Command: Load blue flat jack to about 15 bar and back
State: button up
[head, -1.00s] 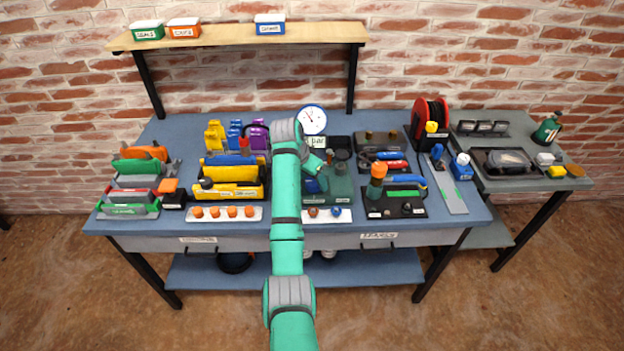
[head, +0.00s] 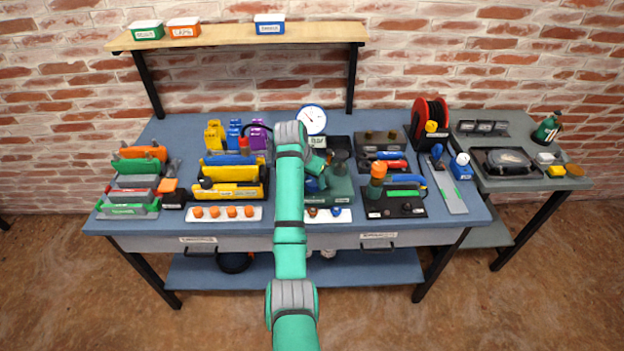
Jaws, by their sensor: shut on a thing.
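The round white gauge (head: 312,120) stands at the back middle of the bench, with a "bar" label below it. Its needle shows, but its value is too small to read. A dark green pump-like unit (head: 340,187) stands in front of it. My gripper (head: 326,160) is small and partly hidden by my teal arm, at the top of this unit. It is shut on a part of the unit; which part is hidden. Blue blocks (head: 235,131) stand at the back left between yellow and purple ones. I cannot tell which blue thing is the flat jack.
A yellow holder (head: 230,191) stands left of my arm, behind a white strip (head: 199,217) with several orange knobs. A black panel (head: 397,207) and a red reel (head: 430,114) stand to the right. A wooden shelf (head: 225,37) overhangs the back.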

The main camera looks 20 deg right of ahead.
jog(key=n+t+y, duration=0.1)
jog(key=n, duration=0.3)
jog(key=shift+s+d, duration=0.1)
jog(key=shift+d, duration=0.05)
jog(key=n+y, duration=0.1)
jog(key=n, duration=0.3)
jog(key=shift+d+r+n+t+y, duration=0.1)
jog(key=shift+d+n+t+y, duration=0.05)
jog(key=shift+n+t+y, duration=0.25)
jog(key=n+y, duration=0.2)
jog(key=n, duration=0.3)
jog(key=shift+d, duration=0.15)
jog(key=shift+n+g+y, duration=0.3)
jog(key=shift+n+y, duration=0.1)
jog(key=shift+n, duration=0.7)
jog(key=o, duration=1.1)
jog(key=shift+c, duration=0.2)
